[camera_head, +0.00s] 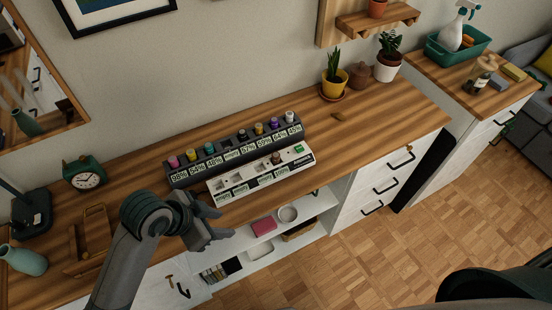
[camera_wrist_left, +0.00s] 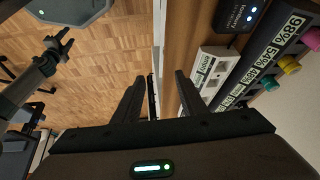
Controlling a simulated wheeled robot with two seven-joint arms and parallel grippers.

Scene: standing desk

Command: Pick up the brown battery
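The brown battery (camera_head: 276,158) stands upright in the white charging dock (camera_head: 241,187), toward its right end; the dock's labels read "empty" on the left and "100%" at the right. My left gripper (camera_head: 219,221) is open and empty, in front of the desk edge near the dock's left end, apart from the battery. In the left wrist view its two fingers (camera_wrist_left: 158,97) are spread, with the desk edge beyond them and part of the white dock (camera_wrist_left: 208,70) to the right. The brown battery is not visible there. A grey arm, perhaps my right, with a small gripper (camera_wrist_left: 57,46) shows at the upper left, too small to read.
A dark rack (camera_head: 181,181) with several coloured batteries stands right behind the dock. A wooden caddy (camera_head: 90,243), green clock (camera_head: 84,173) and teal vase (camera_head: 22,260) are at the left. The desktop right of the dock is mostly clear. An open shelf (camera_head: 240,241) lies below.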

